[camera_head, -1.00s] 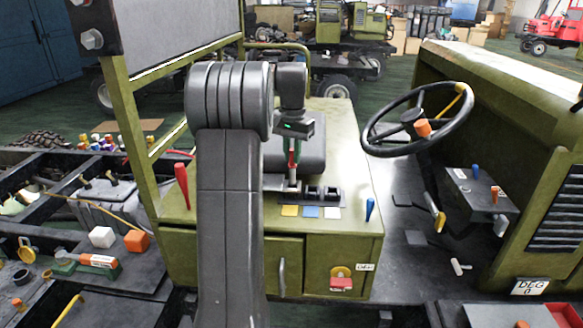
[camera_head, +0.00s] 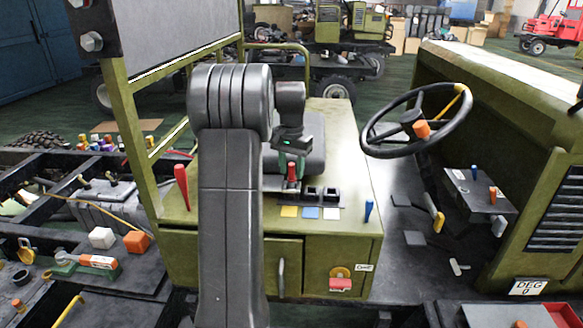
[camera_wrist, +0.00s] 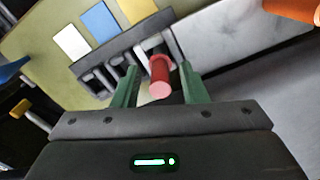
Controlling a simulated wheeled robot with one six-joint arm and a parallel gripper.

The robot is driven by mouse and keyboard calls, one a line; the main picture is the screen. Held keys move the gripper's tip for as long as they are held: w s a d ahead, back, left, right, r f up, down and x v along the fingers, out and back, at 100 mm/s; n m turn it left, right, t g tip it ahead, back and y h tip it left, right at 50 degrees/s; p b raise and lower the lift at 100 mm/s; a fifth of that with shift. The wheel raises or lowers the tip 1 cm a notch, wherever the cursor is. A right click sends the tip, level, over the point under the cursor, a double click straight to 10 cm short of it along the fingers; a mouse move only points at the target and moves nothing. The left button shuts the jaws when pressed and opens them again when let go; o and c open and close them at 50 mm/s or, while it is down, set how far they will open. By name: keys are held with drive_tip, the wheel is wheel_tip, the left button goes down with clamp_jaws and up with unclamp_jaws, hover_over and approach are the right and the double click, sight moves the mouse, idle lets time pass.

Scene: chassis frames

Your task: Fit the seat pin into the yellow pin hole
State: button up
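The seat pin, with a red cylindrical grip (camera_head: 292,172), stands upright at the leftmost slot of the dark slotted block, the one behind the yellow patch (camera_head: 289,212). Its grey shank no longer shows; I cannot see the hole or how deep the pin sits. In the wrist view the red grip (camera_wrist: 160,76) is between my green fingers, with a gap on each side. My gripper (camera_head: 291,162) is open around the pin, just above the block. The yellow patch also shows at the top of the wrist view (camera_wrist: 138,9).
Blue (camera_head: 311,212) and white (camera_head: 332,213) patches mark the two slots to the right. A black seat cushion (camera_head: 310,155) is close behind the gripper. A red lever (camera_head: 181,187) stands left, a blue lever (camera_head: 369,210) right, and the steering wheel (camera_head: 368,140) further right.

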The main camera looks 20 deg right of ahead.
wheel_tip(320, 180, up, 12)
drive_tip(key=shift+r+b, duration=0.15)
drive_tip(key=shift+b, duration=0.2)
idle(0.5)
wheel_tip(320, 180, down, 12)
drive_tip(key=shift+f+p, duration=0.2)
drive_tip(key=shift+p, duration=0.2)
wheel_tip(320, 180, up, 2)
drive_tip(key=shift+r, duration=0.15)
drive_tip(key=shift+r+b, duration=0.3)
drive_tip(key=shift+r, duration=0.35)
